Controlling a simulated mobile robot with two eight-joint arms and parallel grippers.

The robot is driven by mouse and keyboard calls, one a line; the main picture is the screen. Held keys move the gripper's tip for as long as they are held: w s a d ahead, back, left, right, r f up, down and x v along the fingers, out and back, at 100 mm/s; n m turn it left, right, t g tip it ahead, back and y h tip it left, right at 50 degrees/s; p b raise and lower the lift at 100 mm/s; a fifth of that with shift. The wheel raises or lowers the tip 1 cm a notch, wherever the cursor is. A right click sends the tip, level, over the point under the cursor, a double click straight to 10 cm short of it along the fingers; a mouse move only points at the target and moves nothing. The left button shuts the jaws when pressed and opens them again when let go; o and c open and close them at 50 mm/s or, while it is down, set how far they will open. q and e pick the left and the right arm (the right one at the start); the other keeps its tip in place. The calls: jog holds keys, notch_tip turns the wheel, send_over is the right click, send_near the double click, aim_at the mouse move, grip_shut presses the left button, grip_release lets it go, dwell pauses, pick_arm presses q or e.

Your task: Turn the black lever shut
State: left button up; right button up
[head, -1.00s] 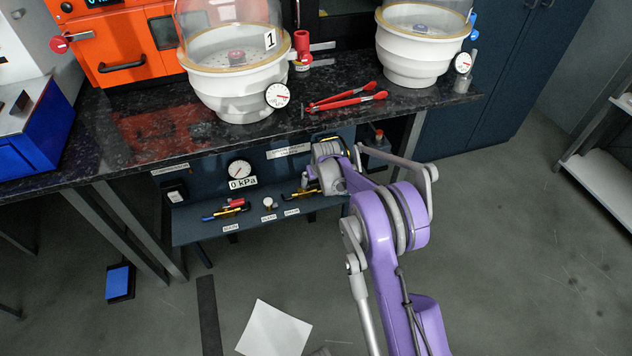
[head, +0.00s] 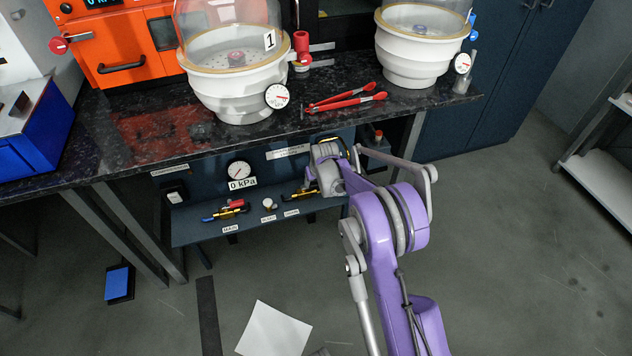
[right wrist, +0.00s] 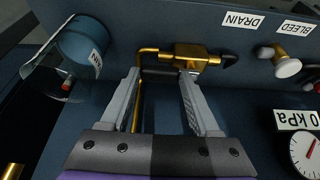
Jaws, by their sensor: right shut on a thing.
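The brass drain valve (right wrist: 188,56) is on the dark blue panel, under the "DRAIN" label in the right wrist view, which sees the panel upside down. A dark bar, the black lever (right wrist: 160,72), lies across between my right fingertips. My right gripper (right wrist: 159,78) is shut on this lever, its two grey fingers on either side. A black tip shows at the valve's right end. In the head view the brass valve (head: 300,194) is partly hidden by my right gripper (head: 318,180) and wrist. My left gripper is in neither view.
A white bleed knob (right wrist: 288,68) and a 0 kPa gauge (right wrist: 306,150) are beside the valve. A blue-capped clear container (right wrist: 82,42) is on the other side. The black bench (head: 140,140) overhangs the panel, with red-handled tongs (head: 347,101) on top.

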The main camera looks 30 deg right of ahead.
jog(key=m, duration=0.1)
jog(key=s+a+m+h, duration=0.1)
jog(key=m, duration=0.1)
jog(key=shift+b, duration=0.4)
jog(key=m, duration=0.1)
jog(key=m+g+h, duration=0.1)
jog(key=a+m, duration=0.1)
jog(key=m, duration=0.1)
jog(key=shift+s, duration=0.35)
jog(key=m, duration=0.1)
jog(key=a+m+g+h, duration=0.1)
jog(key=m, duration=0.1)
jog(key=shift+s+a+m+g+b, duration=0.1)
jog(key=shift+s+m+g+b, duration=0.1)
jog(key=shift+m+g+b, duration=0.15)
jog(key=shift+a+m+g, duration=0.35)
jog(key=shift+m, duration=0.6)
jog(key=shift+a+m+g, duration=0.3)
jog(key=shift+a+m, duration=0.05)
jog(key=shift+m, duration=0.55)
jog(key=o, duration=1.4)
jog(key=shift+c, duration=0.2)
jog(key=p+v, duration=0.2)
jog(key=v, duration=0.8)
jog(key=shift+a+r, duration=0.3)
jog(key=shift+r, duration=0.05)
